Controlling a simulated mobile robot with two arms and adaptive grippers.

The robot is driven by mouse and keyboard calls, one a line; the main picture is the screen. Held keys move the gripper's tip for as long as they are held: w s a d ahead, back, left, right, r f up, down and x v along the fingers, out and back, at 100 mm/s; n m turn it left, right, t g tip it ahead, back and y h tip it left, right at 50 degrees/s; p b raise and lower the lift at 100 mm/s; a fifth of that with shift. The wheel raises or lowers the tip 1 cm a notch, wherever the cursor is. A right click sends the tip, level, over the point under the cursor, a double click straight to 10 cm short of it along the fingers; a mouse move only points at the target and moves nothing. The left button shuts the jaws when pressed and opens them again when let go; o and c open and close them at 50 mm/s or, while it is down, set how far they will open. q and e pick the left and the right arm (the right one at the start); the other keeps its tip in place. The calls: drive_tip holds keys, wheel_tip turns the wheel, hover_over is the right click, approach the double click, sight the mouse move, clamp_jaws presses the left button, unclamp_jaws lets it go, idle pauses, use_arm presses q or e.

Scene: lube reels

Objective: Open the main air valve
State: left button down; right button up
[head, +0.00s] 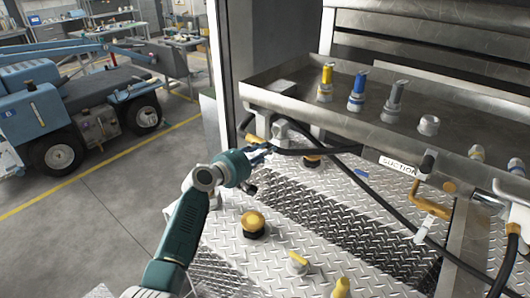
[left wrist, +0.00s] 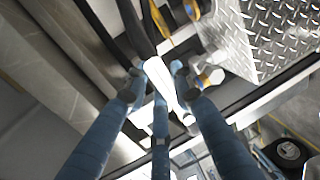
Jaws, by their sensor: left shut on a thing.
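My left gripper (head: 262,150) reaches in from the lower left, under the left end of the metal tray. In the left wrist view its blue fingers (left wrist: 162,82) are closed around a bright white, elongated valve handle (left wrist: 178,88). The handle is overexposed, so its detail is lost. In the head view, a yellow fitting (head: 252,139) and pale pipework lie right by the fingertips, and the gripper hides much of the valve there. Whether the valve is open or shut cannot be told. My right gripper is not in view.
The metal tray (head: 300,97) holds several capped nozzles. Black hoses (head: 372,190) run below it. A SUCTION label (head: 398,166) and an orange handle (head: 432,207) are on the right. Yellow caps rise from the tread-plate deck (head: 290,218). Open floor and a blue vehicle (head: 50,110) are left.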

use_arm(q)
drive_tip(key=c, duration=1.5)
unclamp_jaws()
drive_tip(key=shift+o, duration=0.2)
drive_tip(key=shift+a, duration=0.1)
drive_tip(key=v, duration=1.2)
